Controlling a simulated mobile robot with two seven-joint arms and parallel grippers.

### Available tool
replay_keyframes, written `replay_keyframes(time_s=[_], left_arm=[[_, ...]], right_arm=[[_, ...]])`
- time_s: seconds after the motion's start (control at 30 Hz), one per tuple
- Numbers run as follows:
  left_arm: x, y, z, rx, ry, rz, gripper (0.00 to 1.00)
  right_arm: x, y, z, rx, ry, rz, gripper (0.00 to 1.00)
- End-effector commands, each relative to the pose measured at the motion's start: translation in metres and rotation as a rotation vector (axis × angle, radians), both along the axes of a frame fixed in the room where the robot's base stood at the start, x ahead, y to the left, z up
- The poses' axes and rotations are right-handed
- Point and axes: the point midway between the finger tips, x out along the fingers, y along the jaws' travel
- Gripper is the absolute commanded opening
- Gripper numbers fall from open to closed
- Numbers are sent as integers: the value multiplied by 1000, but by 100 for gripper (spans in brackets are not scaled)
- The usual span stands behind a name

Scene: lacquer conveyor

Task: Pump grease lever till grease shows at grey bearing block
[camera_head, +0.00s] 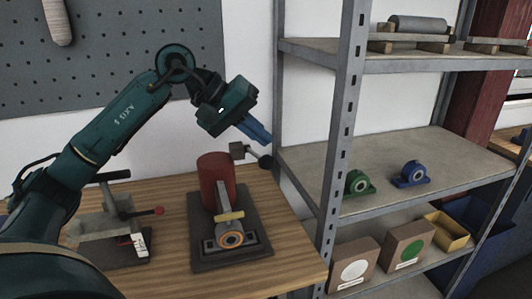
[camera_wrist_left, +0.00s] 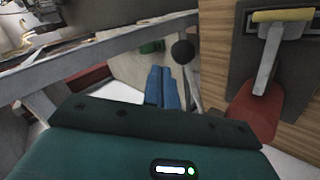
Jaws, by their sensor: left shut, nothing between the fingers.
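The grease pump has a red reservoir (camera_head: 216,182) on a dark base plate (camera_head: 262,222). Its lever ends in a black ball knob (camera_head: 266,162) at the upper right. In the left wrist view the knob (camera_wrist_left: 183,53) is just beyond and right of the fingertips (camera_wrist_left: 160,69), apparently apart. My right gripper is out of view.
A grey shelf post (camera_head: 340,140) stands close right of the knob. The shelf holds green (camera_head: 358,182) and blue (camera_head: 409,174) bearing units, with boxes (camera_head: 354,266) below. A grey fixture with a red-knobbed lever (camera_head: 158,211) stands left on the wooden bench (camera_head: 288,262).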

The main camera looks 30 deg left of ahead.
Motion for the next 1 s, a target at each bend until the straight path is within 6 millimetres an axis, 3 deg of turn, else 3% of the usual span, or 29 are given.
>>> replay_keyframes(time_s=[0.5,1.0], left_arm=[[9,10,48,-1,-2,0,0],[10,11,47,-1,0,0,0]], right_arm=[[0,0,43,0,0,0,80],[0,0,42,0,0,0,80]])
